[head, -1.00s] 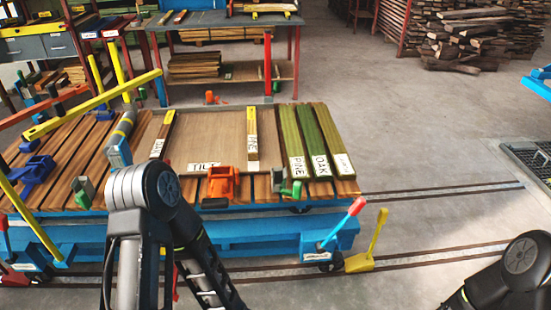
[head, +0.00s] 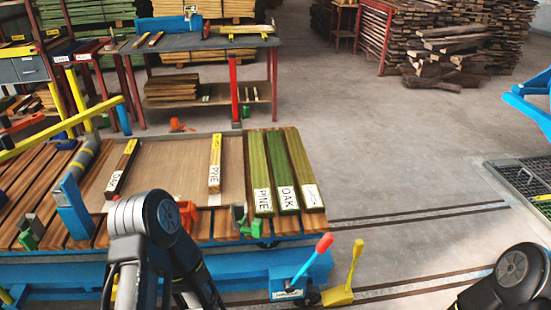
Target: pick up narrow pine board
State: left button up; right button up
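The narrow pine board (head: 215,155) is a thin, light yellowish strip with a white PINE label at its near end. It lies lengthwise away from me on the flat brown panel (head: 176,165) of the cart. A darker narrow board (head: 124,162) labelled OAK lies to its left. Wider green-tinted boards labelled PINE (head: 257,165) and OAK (head: 281,165) lie to its right, beside another wide board (head: 302,160). My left arm rises in front of the cart and my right arm shows at the lower right. Neither gripper is in view.
The blue-framed cart (head: 235,268) has wooden slats, green and orange clamps, and a red-tipped lever (head: 312,262) at its front. A yellow lever (head: 345,285) stands beside it. A workbench (head: 200,44) is behind. Floor to the right is open, with rails.

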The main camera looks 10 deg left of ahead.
aim_at(263, 208)
jog(key=i+l, duration=1.3)
jog(key=i, duration=0.05)
